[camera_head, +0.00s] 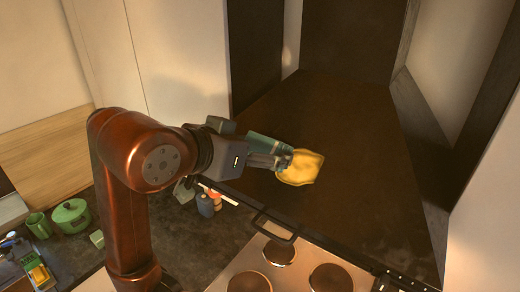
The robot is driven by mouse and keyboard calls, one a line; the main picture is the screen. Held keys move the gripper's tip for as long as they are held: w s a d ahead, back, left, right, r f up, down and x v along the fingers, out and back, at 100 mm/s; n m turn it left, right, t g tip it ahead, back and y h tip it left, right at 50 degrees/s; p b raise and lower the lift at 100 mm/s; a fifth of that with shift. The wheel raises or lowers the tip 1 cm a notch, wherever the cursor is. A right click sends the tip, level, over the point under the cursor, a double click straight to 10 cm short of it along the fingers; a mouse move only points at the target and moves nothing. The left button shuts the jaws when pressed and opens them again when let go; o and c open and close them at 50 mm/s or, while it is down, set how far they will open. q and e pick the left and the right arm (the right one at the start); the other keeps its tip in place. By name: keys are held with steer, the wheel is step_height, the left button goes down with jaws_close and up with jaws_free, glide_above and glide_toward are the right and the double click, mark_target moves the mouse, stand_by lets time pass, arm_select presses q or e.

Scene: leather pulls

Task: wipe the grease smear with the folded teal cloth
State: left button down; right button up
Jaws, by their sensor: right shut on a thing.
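My left gripper is not in view.
A cooktop (305,258) with several round burners and a dark handle bar lies below the gripper. Small bottles (206,205) stand beside it on the dark counter. A green pot (71,215) and green mug (38,225) stand at far left. A pale wall edge rises at right.

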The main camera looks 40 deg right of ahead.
steer(key=shift+s, duration=0.15)
steer(key=shift+d+f, duration=0.2)
steer(key=shift+w+d+f+b, duration=0.3)
steer(key=shift+d+f+b, duration=0.1)
steer(key=shift+f+b, duration=0.15)
stand_by(0.4)
